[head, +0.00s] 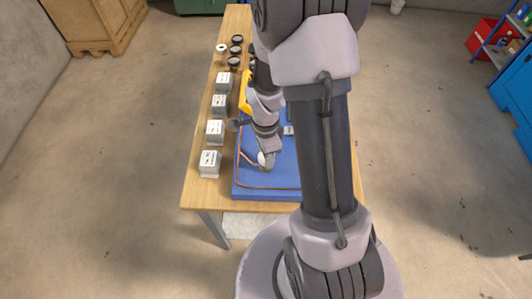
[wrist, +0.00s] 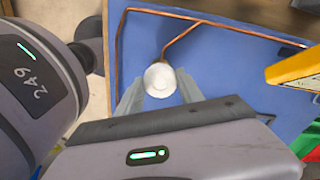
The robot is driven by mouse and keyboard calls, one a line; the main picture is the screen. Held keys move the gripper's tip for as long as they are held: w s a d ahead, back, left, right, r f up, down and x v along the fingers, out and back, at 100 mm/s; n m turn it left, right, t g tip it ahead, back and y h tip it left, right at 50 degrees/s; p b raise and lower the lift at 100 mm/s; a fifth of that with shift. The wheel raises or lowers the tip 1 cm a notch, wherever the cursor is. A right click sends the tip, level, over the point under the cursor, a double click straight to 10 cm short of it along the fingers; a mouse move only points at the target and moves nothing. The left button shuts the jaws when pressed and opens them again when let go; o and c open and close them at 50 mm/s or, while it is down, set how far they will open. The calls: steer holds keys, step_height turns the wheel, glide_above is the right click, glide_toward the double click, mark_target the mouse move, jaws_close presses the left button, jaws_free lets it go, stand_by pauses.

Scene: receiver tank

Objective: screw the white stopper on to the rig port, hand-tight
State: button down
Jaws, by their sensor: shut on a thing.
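The white stopper (wrist: 160,80) is seen from above in the wrist view, between the two fingers of my gripper (wrist: 158,92). My gripper is shut on it. In the head view the white stopper (head: 263,158) shows beside my gripper (head: 267,163), low over the front part of the blue rig board (head: 250,190). A copper pipe (wrist: 180,40) on the board runs up to the stopper. The rig port is hidden under the stopper, so I cannot tell how the two are seated.
Several white boxes (head: 210,160) line the table's left side. Black round parts (head: 237,40) and a white ring (head: 222,47) stand at the back. A yellow thing (wrist: 295,68) is close to the right of my gripper. The wooden table (head: 192,190) has little bare room.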

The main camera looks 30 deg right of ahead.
steer(key=shift+m, duration=1.2)
steer(key=c, duration=0.7)
jaws_free()
